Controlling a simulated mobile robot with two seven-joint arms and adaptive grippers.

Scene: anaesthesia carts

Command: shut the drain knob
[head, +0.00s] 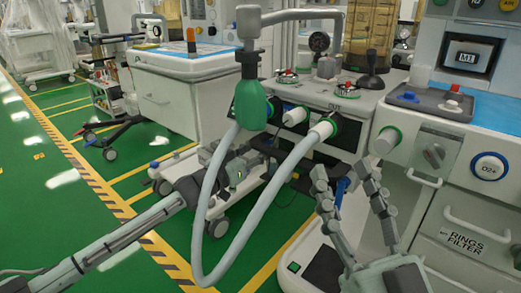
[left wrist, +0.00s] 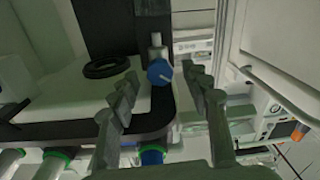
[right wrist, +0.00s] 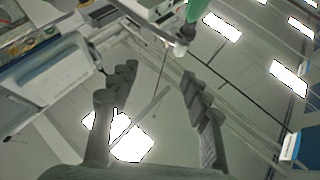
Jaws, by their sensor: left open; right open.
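A round blue knob (left wrist: 160,72) with a pale line across its face sits on a short grey stem in the left wrist view; I take it to be the drain knob. It lies between and beyond the fingertips of my open left gripper (left wrist: 162,84), with no visible contact. In the head view my left gripper (head: 240,168) reaches in low behind the pale hose, and I cannot make out the knob there. My right gripper (head: 345,178) is open and empty in front of the machine. In the right wrist view its fingers (right wrist: 159,74) point up at the ceiling.
A pale hose (head: 208,210) loops down in front of my left gripper from the machine ports. A green bag (head: 250,104) hangs above. The drawer cabinet (head: 470,215) stands close on the right. A black ring (left wrist: 107,67) lies left of the knob. Green floor (head: 40,190) is open at left.

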